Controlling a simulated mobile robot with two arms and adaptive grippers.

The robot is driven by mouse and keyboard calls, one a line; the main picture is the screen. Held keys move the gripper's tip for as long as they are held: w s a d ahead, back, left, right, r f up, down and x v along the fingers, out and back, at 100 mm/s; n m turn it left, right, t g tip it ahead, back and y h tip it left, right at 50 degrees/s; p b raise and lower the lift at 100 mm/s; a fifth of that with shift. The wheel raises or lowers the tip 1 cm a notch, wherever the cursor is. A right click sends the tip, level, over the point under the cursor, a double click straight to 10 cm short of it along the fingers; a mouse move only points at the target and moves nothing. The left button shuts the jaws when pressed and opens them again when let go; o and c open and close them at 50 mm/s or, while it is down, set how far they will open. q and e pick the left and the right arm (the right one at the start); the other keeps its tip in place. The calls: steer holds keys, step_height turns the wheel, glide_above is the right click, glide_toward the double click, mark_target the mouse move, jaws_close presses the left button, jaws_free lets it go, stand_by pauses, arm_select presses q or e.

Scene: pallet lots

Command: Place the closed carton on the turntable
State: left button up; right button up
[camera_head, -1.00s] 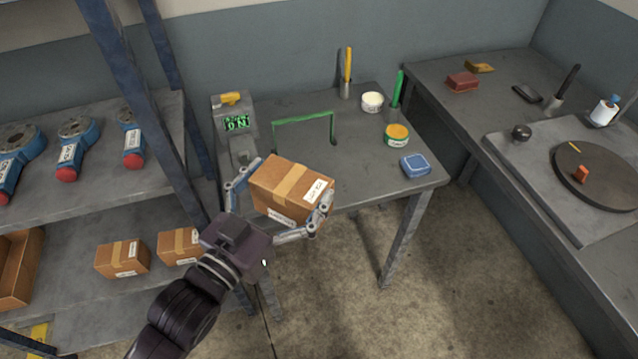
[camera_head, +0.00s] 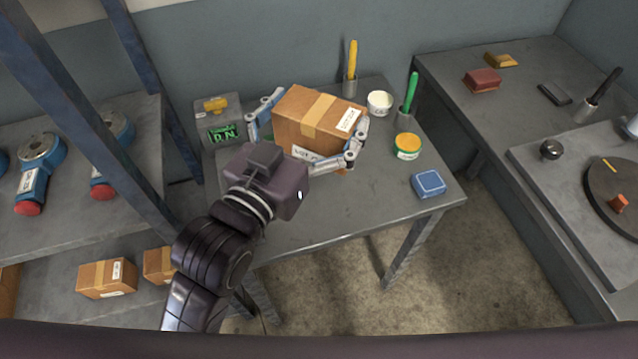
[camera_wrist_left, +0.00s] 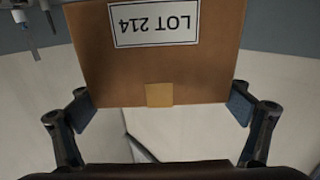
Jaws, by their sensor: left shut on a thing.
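My left gripper (camera_head: 308,133) is shut on a closed, taped brown carton (camera_head: 296,111) with white labels. It holds the carton over the small grey table, in front of the back wall. In the left wrist view the carton (camera_wrist_left: 160,60) fills the upper middle between the fingers, and its label reads LOT 214 upside down. The turntable (camera_head: 612,184), a dark round plate with a small orange block and a yellow mark, is at the far right and partly cut off by the picture's edge. My right gripper is not in view.
The small table (camera_head: 330,214) bears a scale-like box with a green display (camera_head: 221,133), a white tub (camera_head: 379,103), a green-and-yellow tin (camera_head: 407,145) and a blue box (camera_head: 428,183). Shelves with blue tools and more cartons (camera_head: 107,277) stand at left. A floor gap separates the table from the right bench.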

mark_target(319, 155)
arm_select(q)
steer(key=f, duration=0.3)
steer(key=f+b, duration=0.1)
steer(key=f, duration=0.2)
steer(key=s+f, duration=0.1)
steer(key=f, duration=0.2)
steer(key=shift+s, duration=0.1)
steer(key=f+b, duration=0.1)
steer(key=f, duration=0.9)
steer(key=shift+w, duration=0.2)
steer(key=shift+f+b, duration=0.1)
steer(key=shift+b, duration=0.2)
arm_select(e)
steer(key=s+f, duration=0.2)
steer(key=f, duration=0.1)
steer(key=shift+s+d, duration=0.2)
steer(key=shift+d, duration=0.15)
arm_select(q)
steer(key=o, duration=1.1)
steer(key=shift+f, duration=0.1)
steer(key=shift+o, duration=0.3)
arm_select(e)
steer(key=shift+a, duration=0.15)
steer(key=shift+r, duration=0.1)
